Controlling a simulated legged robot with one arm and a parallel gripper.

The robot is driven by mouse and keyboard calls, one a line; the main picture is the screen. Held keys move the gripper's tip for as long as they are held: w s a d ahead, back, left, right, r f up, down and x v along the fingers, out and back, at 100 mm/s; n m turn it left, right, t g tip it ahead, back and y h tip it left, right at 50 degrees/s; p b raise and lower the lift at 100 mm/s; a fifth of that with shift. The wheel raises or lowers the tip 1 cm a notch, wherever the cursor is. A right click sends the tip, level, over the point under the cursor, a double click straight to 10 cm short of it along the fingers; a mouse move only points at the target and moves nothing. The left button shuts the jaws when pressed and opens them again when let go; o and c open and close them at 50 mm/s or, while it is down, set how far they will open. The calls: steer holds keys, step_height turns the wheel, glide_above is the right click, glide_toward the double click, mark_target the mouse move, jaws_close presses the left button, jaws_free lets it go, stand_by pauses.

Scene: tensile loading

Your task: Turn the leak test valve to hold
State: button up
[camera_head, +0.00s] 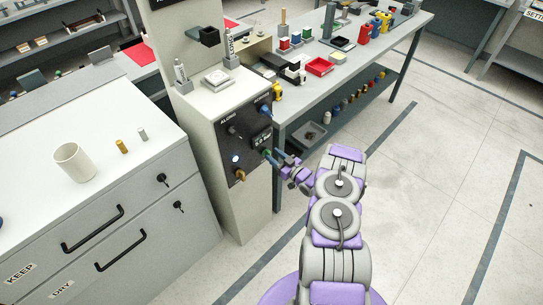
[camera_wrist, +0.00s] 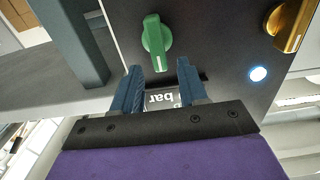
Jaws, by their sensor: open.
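A black control panel (camera_head: 229,148) is on the front of a grey cabinet. In the wrist view a green knob (camera_wrist: 155,42) is just beyond the fingertips, clear of them, with a white line towards its bottom end. It shows small in the head view (camera_head: 267,154), partly behind my gripper. A gold knob (camera_wrist: 290,25) is at the wrist view's upper right and low on the panel in the head view (camera_head: 240,175). No leak test or hold label is readable. My gripper (camera_wrist: 159,68) is open and empty, facing the panel; it also shows in the head view (camera_head: 277,156).
A lit lamp (camera_wrist: 258,74) and a display reading "bar" (camera_wrist: 165,98) are on the panel. A blue knob (camera_head: 265,109) is at its upper right. A workbench (camera_head: 355,62) with coloured parts stands behind; drawers (camera_head: 110,225) stand left. The floor at right is clear.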

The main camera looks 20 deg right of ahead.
steer(key=shift+x, duration=1.1)
steer(key=shift+c, duration=0.4)
jaws_close()
